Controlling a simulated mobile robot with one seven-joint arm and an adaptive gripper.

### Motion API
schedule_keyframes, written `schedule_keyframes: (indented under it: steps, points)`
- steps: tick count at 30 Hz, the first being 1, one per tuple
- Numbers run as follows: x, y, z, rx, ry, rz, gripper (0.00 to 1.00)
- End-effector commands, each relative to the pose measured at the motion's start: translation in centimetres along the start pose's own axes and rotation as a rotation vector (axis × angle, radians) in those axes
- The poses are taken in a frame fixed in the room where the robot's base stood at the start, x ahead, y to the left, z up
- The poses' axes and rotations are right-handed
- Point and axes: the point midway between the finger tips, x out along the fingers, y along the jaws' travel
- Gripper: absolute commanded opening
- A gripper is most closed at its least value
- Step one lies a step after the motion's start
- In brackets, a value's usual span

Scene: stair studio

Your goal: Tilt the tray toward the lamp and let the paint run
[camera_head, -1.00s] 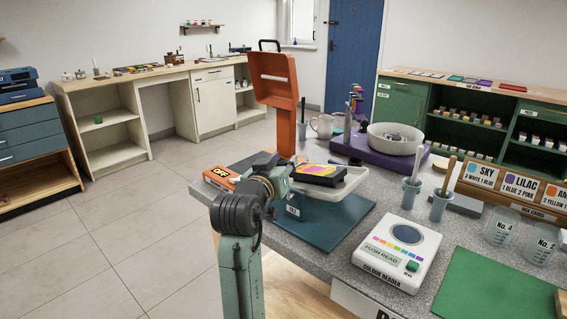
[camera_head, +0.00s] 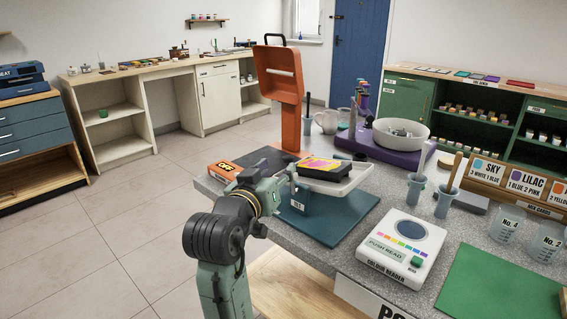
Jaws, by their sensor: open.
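The white tray (camera_head: 348,183) sits on a teal stand (camera_head: 311,201) on a teal base plate and looks about level. On it lies a dark-sided block (camera_head: 331,173) with pink and yellow paint on top. The orange lamp (camera_head: 266,58) stands upright behind the tray, its head facing forward, with an orange box reading OFF (camera_head: 224,169) near its foot. My gripper (camera_head: 285,177) is open at the tray's left end, largely hidden by my wrist. I cannot tell whether it touches the tray.
A purple-based device with a white bowl (camera_head: 401,132) stands behind right. Grey cups with sticks (camera_head: 443,201), a colour reader (camera_head: 402,247), a green mat (camera_head: 500,291) and measuring cups (camera_head: 507,224) occupy the right of the table. Floor (camera_head: 120,225) at left is clear.

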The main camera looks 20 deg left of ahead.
Motion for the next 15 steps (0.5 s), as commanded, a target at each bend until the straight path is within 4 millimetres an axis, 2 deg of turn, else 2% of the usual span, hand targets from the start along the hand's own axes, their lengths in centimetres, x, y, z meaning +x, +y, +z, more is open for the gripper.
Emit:
schedule_keyframes:
  steps: [3, 6, 15]
  points:
    - [-2.0, -0.1, 0.0, -0.001, 0.001, -0.002, 0.43]
    - [-3.0, 0.0, 0.0, -0.001, 0.0, 0.0, 0.43]
    - [-3.6, 0.0, 0.0, 0.0, -0.001, 0.0, 0.43]
